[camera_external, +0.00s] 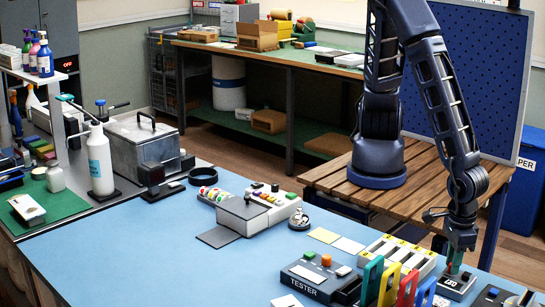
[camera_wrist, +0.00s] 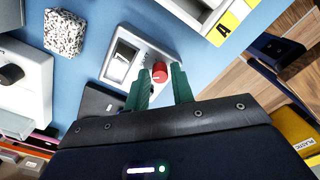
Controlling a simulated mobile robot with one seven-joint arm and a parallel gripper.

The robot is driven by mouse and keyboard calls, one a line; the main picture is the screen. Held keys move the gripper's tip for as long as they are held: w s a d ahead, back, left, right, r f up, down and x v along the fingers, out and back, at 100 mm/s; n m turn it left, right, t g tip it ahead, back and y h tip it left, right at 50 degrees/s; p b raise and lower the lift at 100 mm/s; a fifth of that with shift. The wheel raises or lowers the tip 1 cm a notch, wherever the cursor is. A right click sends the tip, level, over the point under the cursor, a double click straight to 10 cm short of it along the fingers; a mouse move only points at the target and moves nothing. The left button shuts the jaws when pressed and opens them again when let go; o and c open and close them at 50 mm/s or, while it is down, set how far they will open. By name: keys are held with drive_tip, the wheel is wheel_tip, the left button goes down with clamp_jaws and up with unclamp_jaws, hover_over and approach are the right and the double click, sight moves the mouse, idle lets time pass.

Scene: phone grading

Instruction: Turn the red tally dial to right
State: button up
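The red tally dial (camera_wrist: 160,72) is a small round knob on a light grey panel (camera_wrist: 118,72) in the wrist view. A switch with a dark upper part sits left of it on the panel. My gripper (camera_wrist: 163,80) has two green fingers, spread apart, with their tips on either side of the dial. Some gap shows between the fingers; I cannot tell whether either tip touches the dial. In the external view my gripper (camera_external: 454,268) points down over the small labelled box (camera_external: 457,284) at the front right, and the dial is hidden there.
Left of the box stand upright coloured holders (camera_external: 390,285) in green, yellow and red, and a dark tester (camera_external: 318,278). A white slotted tray (camera_external: 399,254) lies behind. In the wrist view a speckled block (camera_wrist: 64,32) stands at upper left. The blue table is clear at front left.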

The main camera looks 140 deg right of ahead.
clamp_jaws()
drive_tip(key=shift+m, duration=0.3)
drive_tip(key=m, duration=1.2)
drive_tip(key=shift+m, duration=0.3)
idle(0.3)
drive_tip(key=shift+o, duration=2.1)
unclamp_jaws()
